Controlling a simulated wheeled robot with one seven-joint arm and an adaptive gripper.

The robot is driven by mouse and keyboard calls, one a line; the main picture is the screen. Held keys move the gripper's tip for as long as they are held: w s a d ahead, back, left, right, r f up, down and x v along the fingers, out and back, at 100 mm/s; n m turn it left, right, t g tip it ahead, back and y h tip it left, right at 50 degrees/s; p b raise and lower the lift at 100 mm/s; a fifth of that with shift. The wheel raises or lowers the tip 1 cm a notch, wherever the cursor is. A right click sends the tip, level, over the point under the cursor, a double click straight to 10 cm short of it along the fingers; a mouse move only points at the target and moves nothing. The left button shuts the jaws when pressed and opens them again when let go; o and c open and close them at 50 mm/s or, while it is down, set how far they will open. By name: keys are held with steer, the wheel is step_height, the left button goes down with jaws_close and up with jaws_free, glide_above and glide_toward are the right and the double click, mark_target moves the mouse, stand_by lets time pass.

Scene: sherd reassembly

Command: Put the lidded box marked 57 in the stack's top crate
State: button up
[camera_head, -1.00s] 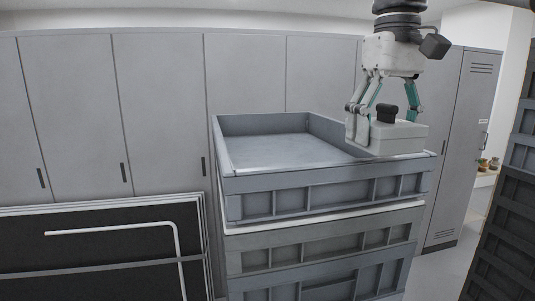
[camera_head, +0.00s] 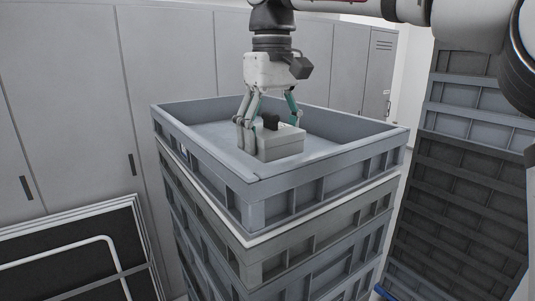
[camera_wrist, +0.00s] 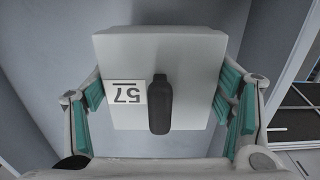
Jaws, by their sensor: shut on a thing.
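The lidded box (camera_head: 281,146) is light grey with a black knob on its lid. In the wrist view the box (camera_wrist: 185,60) shows a label reading 57, upside down. My gripper (camera_head: 270,122) points down and is shut on the box, with fingers on both sides of it. The stack's top crate (camera_head: 325,166) is grey, open and otherwise looks empty. The box is over the crate's inside, its lower part close behind the near wall. I cannot tell whether its underside touches the crate floor.
Another tall stack of dark crates (camera_head: 455,160) stands at the right. Grey lockers (camera_head: 65,100) line the back. A dark framed panel with a white bent tube (camera_head: 75,250) leans at the lower left. The crate floor is bare left of the box.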

mark_target(271, 113)
steer(key=shift+f+p, duration=0.45)
steer(key=shift+f, duration=1.9)
steer(key=o, duration=1.2)
steer(key=shift+f, duration=0.1)
steer(key=shift+o, duration=0.2)
step_height(271, 113, up, 11)
steer(key=shift+f+b, duration=0.1)
steer(key=shift+b, duration=0.85)
steer(key=shift+d+r, duration=0.1)
steer(key=shift+r, duration=0.6)
